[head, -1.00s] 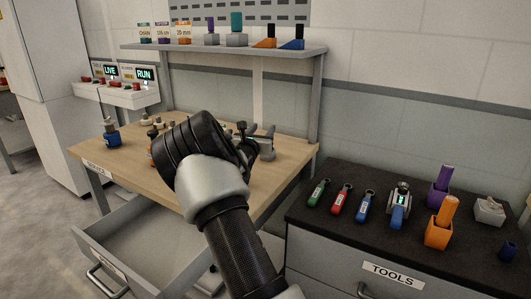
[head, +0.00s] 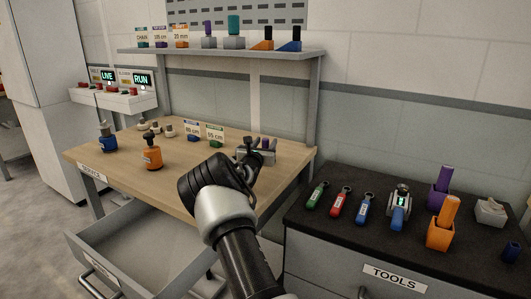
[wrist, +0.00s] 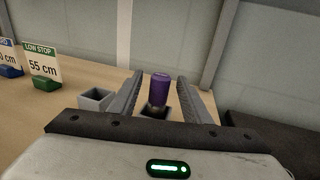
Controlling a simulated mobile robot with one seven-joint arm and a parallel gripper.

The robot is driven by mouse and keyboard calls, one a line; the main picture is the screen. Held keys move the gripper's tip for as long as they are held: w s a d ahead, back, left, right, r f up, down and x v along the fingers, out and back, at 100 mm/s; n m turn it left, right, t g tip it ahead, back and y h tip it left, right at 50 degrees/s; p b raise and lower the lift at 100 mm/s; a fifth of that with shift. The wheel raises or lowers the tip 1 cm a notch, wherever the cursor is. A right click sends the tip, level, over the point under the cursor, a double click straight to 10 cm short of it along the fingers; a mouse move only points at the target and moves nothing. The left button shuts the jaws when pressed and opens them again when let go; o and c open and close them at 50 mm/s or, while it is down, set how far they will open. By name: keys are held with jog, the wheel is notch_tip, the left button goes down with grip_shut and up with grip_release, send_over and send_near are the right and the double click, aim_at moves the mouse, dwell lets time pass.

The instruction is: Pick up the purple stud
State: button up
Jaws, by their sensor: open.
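The purple stud (wrist: 160,88) stands upright in a dark square holder (wrist: 155,112) on the wooden bench in the wrist view. My gripper (wrist: 159,82) is open, with one finger on each side of the stud. I cannot tell whether either finger touches it. The arm and fingers hide most of the stud there.
A grey empty square holder (wrist: 95,100) is left of the fingers. Sign cards (wrist: 42,65) stand farther left. An open drawer (head: 140,240) juts out below. The dark tool counter (head: 320,225) lies right.

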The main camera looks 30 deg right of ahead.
jog(key=shift+w+d, duration=0.15)
jog(key=shift+r, duration=0.1)
grip_shut()
